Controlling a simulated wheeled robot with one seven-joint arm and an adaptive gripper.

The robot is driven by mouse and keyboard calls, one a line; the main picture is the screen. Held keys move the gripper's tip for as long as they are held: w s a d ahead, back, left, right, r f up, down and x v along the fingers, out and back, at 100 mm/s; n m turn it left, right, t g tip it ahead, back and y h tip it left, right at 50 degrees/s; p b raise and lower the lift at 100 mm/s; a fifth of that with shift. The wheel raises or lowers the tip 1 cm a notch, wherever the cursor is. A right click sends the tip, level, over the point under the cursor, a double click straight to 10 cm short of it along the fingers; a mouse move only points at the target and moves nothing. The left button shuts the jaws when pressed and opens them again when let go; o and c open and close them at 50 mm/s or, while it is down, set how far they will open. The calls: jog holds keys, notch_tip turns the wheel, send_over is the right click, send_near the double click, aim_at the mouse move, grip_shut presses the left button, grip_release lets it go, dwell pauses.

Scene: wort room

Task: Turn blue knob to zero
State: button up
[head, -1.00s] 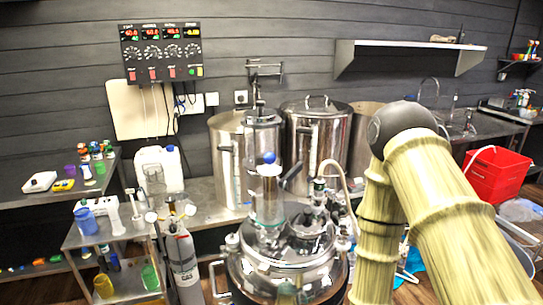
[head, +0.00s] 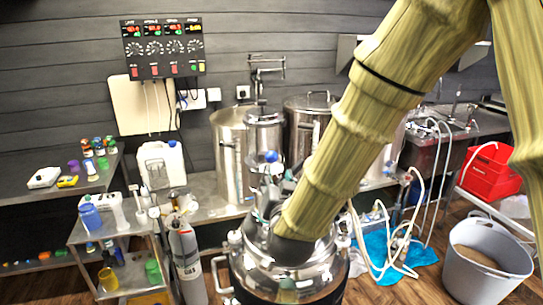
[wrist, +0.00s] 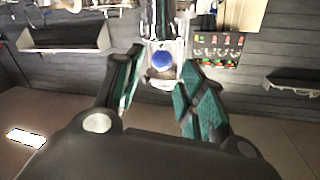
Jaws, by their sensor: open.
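The blue knob (head: 271,156) is a round ball at the top of the glass and metal fitting above the steel kettle (head: 262,272). In the wrist view the blue knob (wrist: 162,61) appears in line between my fingertips, against a clear glass cylinder. My gripper (wrist: 161,66) is open, with teal-padded fingers on either side of the knob in the picture. It seems still apart from the knob; the exact distance cannot be told. In the head view my arm covers part of the kettle, and the gripper is mostly hidden.
A control panel (head: 162,48) with dials hangs on the wall. Large steel pots (head: 232,150) stand behind the kettle. A gas cylinder (head: 186,262) and a shelf cart (head: 112,236) are at the left. A grey bucket (head: 487,262) and hoses are at the right.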

aim_at(273, 161)
jog(key=w+p, duration=0.1)
jog(key=w, duration=0.2)
jog(key=w+a+p, duration=0.1)
jog(key=w+p, duration=0.1)
jog(key=w, duration=0.2)
jog(key=w+r+p, duration=0.1)
jog(key=w, duration=0.2)
jog(key=shift+w+a+r+p, duration=0.1)
jog(key=shift+w+a+p, duration=0.05)
jog(key=shift+w+p, duration=0.25)
jog(key=c, duration=0.8)
jog(key=shift+o, duration=0.2)
jog(key=shift+y+b, duration=0.45)
jog(key=shift+y, duration=0.05)
